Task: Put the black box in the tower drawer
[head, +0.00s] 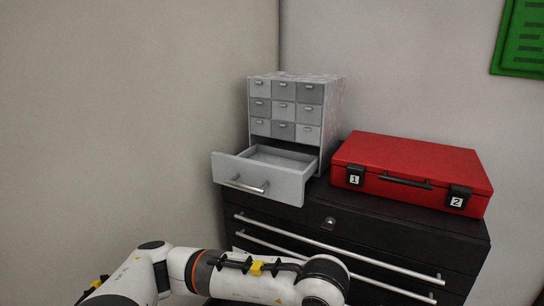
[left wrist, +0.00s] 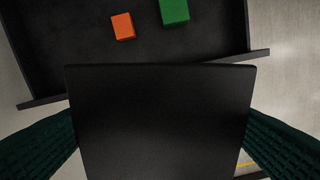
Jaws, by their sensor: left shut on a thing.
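The black box (left wrist: 160,120) fills the middle of the left wrist view. My left gripper (left wrist: 160,140) is shut on it, with a dark green finger pressed to each side. The gripper and the box do not show in the head view, where only my left arm is seen along the bottom. The grey tower (head: 297,90) stands on the black cabinet. Its wide bottom drawer (head: 258,183) is pulled open toward the front and looks empty. My right gripper is out of view.
A dark open tray or drawer (left wrist: 70,40) lies beyond the box, holding an orange block (left wrist: 123,26) and a green block (left wrist: 174,11). A red case (head: 410,165) sits right of the tower on the black cabinet (head: 370,228). Walls stand behind and left.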

